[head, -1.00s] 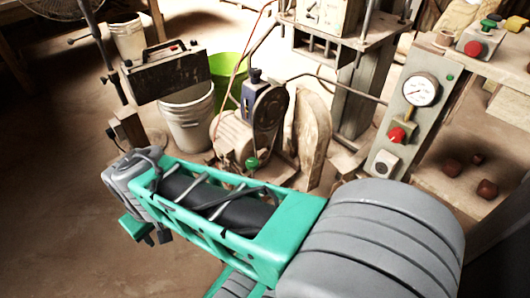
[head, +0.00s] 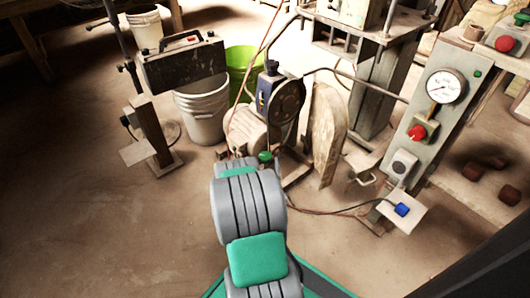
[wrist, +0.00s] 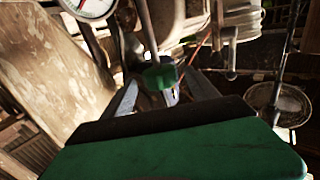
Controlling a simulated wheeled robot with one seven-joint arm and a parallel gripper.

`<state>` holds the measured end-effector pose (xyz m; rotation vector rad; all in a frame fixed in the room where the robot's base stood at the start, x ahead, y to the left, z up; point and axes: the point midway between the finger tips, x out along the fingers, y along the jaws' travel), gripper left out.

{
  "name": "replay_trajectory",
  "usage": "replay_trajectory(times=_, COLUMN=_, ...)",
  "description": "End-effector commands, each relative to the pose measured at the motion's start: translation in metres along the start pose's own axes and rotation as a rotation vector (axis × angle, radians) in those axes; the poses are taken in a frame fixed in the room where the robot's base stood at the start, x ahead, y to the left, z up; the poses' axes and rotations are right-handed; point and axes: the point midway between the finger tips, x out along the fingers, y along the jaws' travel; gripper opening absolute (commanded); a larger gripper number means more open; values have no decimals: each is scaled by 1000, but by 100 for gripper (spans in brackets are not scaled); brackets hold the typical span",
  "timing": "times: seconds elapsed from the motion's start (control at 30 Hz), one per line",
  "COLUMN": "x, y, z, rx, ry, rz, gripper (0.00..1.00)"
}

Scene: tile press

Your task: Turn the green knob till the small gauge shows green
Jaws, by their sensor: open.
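The green knob (head: 265,156) sits low by the motor in the head view, just beyond the end of my arm. It also shows in the wrist view (wrist: 160,77) near the middle, below a grey rod. My gripper (wrist: 163,86) is open, with one grey finger left of the knob and one right; I cannot tell whether they touch it. In the head view my arm hides the fingers. A round white dial (wrist: 88,8) with a red mark is cut by the wrist view's top edge; its reading is unclear.
The motor (head: 246,130) and a leaning wooden board (head: 326,138) are close by. A panel at right holds a larger gauge (head: 445,86) and a red knob (head: 417,132). A white bucket (head: 203,112) stands behind. The floor at left is clear.

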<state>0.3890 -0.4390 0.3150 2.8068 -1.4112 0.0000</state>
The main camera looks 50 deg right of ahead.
Motion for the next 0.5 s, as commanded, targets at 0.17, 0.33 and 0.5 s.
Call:
replay_trajectory(times=0.17, x=24, y=0, z=0, rx=1, ry=0, rz=1, gripper=68)
replay_trajectory(times=0.33, x=44, y=1, z=0, rx=1, ry=0, rz=2, gripper=68)
replay_trajectory(times=0.5, x=59, y=0, z=0, rx=0, ry=-1, rz=1, gripper=68)
